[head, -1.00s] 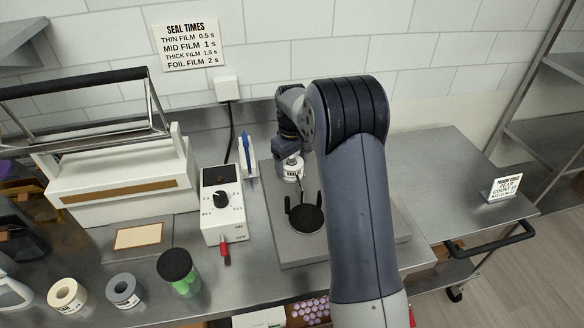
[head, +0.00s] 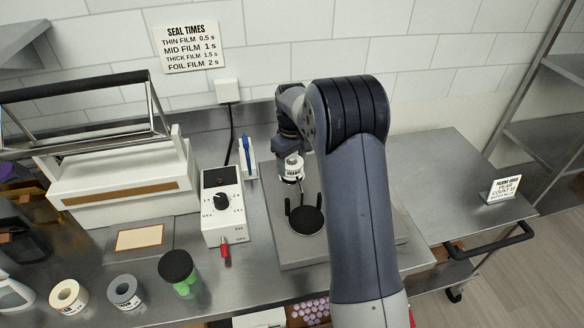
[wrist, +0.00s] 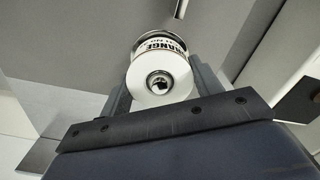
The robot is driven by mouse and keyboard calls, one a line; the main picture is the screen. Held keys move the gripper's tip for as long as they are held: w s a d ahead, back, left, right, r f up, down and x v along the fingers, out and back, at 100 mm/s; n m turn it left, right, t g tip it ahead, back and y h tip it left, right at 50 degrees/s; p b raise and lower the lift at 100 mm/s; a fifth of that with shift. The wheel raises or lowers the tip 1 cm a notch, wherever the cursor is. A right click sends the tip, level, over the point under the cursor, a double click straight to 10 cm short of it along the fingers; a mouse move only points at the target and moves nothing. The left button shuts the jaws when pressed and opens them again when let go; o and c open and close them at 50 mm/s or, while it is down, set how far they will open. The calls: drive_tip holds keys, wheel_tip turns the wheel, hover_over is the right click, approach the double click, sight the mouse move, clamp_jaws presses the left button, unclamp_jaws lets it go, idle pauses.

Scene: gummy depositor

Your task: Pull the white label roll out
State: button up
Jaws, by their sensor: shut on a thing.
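The white label roll (head: 291,172) is between the fingers of my gripper (head: 290,157), above the grey platform in the head view. In the wrist view the white roll (wrist: 158,84) shows its round end and dark core, with black printed lettering on its side. My gripper (wrist: 160,88) is shut on it, one finger on each side. A shiny metal rim shows behind the roll there. I cannot tell whether the roll still touches its holder. A black round piece with two upright prongs (head: 305,220) stands just in front of the roll.
A white control box (head: 222,205) with a black knob and red lever stands left of the platform (head: 290,252). The steel table at right (head: 440,180) is mostly clear.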

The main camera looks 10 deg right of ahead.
drive_tip(key=shift+r+p, duration=3.15)
drive_tip(key=shift+r, duration=1.2)
wheel_tip(320, 180, up, 2)
drive_tip(key=shift+r, duration=0.25)
drive_tip(key=o, duration=0.8)
drive_tip(key=c, duration=0.9)
